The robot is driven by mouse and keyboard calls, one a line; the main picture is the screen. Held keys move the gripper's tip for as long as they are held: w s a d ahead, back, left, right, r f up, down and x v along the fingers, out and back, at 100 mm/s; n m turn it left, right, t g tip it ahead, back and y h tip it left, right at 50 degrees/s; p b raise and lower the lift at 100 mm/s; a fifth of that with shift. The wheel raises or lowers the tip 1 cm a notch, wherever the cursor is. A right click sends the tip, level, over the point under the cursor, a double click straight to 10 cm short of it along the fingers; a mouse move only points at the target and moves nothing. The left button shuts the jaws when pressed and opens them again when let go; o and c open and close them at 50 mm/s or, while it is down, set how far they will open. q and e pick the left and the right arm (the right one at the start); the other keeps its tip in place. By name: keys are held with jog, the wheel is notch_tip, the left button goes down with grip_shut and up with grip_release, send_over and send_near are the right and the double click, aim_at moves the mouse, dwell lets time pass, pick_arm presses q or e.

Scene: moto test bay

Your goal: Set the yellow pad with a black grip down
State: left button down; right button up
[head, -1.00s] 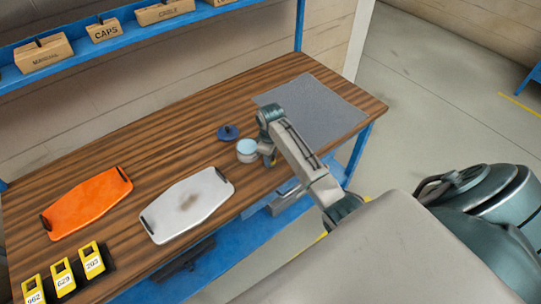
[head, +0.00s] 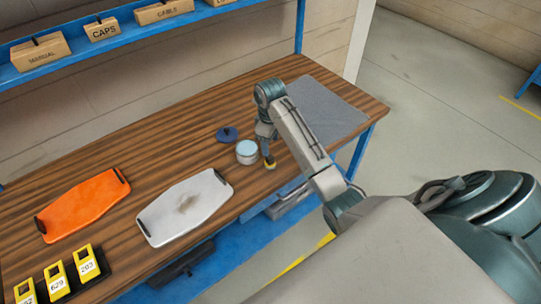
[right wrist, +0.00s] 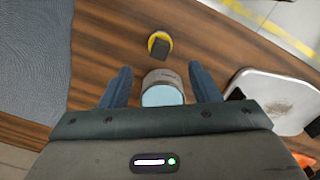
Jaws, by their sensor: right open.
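The yellow pad with a black grip (head: 270,164) sits on the wooden table near its front edge, to the right of a small jar. In the right wrist view the pad (right wrist: 160,45) shows as a yellow disc with a dark block on top, beyond the fingertips. My right gripper (head: 266,146) is above and just behind the pad in the head view. In the right wrist view the gripper (right wrist: 160,70) has its two fingers spread, with nothing held. My left gripper is not in view.
A jar with a pale blue top (head: 247,153) stands close by, with a dark blue lid (head: 227,134) behind it. A grey mat (head: 325,108) lies at the right. A white tray (head: 186,207), an orange tray (head: 83,205) and yellow number tags (head: 87,263) are left.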

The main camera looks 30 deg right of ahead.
aim_at(270, 157)
jog(key=shift+r+p, duration=1.35)
jog(key=shift+r, duration=0.55)
